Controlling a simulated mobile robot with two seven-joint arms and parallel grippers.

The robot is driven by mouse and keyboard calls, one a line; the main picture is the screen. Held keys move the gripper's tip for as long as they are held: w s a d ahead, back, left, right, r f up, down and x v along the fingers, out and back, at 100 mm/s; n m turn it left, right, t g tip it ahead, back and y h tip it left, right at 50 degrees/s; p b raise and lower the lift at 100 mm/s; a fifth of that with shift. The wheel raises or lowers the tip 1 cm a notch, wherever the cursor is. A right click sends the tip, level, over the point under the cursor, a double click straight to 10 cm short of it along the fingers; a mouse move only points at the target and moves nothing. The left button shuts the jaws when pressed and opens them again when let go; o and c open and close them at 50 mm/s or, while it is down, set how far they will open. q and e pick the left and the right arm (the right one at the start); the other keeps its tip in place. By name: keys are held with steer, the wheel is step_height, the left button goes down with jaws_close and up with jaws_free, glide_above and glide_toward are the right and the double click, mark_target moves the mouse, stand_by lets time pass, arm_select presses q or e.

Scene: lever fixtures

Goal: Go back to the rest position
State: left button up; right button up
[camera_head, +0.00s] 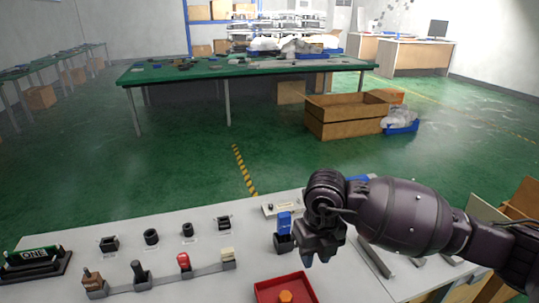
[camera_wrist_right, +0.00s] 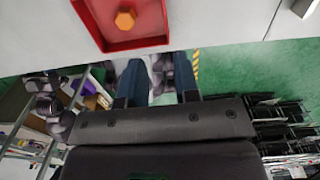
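My right gripper (camera_head: 322,258) hangs over the right half of the pale table, above and just right of a red tray (camera_head: 262,291). In the right wrist view the gripper (camera_wrist_right: 160,80) has its two dark blue fingers apart, with nothing between them. The red tray shows there too (camera_wrist_right: 154,43), beyond the fingertips, with an orange hexagonal piece (camera_wrist_right: 125,19) in it. The same piece (camera_head: 285,296) is at the bottom of the head view. My left gripper is not in the head view.
The table (camera_head: 185,215) carries a row of levers, including a red-topped one (camera_head: 183,260) and a dark one (camera_head: 138,270). A blue part (camera_head: 284,222) stands just left of my right gripper. A black stand with a green ONE label (camera_head: 40,254) is at far left.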

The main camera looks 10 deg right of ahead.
steer(key=s+a+r+g+y, duration=0.1)
steer(key=s+a+r+y, duration=0.1)
steer(key=s+a+y, duration=0.35)
steer(key=s+a+r+g+y, duration=0.1)
steer(key=s+a+r+y, duration=0.15)
steer(key=a+y, duration=0.55)
step_height(320, 180, up, 6)
steer(key=a+m+t+y, duration=0.1)
steer(key=m+t+y, duration=0.3)
steer(key=y, duration=0.2)
steer(key=w+d+r+m+t+h, duration=0.1)
steer(key=w+d+m+t+h, duration=0.1)
steer(key=d+m+t, duration=0.35)
steer(key=w+d+r+m+t+h, duration=0.2)
steer(key=m+t, duration=0.7)
steer(key=s+d+f+m+h, duration=0.1)
steer(key=d+f+m+h, duration=1)
steer(key=d+m+h, duration=0.4)
steer(key=s+d+f+m+g+h, duration=0.1)
steer(key=s+d+f+m+g, duration=0.15)
steer(key=s+f+g, duration=0.7)
steer(key=s+d+f+m+g+h, duration=0.15)
steer(key=s+d+f+g, duration=0.35)
steer(key=s, duration=0.7)
steer(key=w+a+f+t+y, duration=0.1)
steer(key=w+a+f+t, duration=0.1)
steer(key=w+f+t, duration=0.5)
steer(key=shift+f+t, duration=1.1)
steer(key=shift+f, duration=0.7)
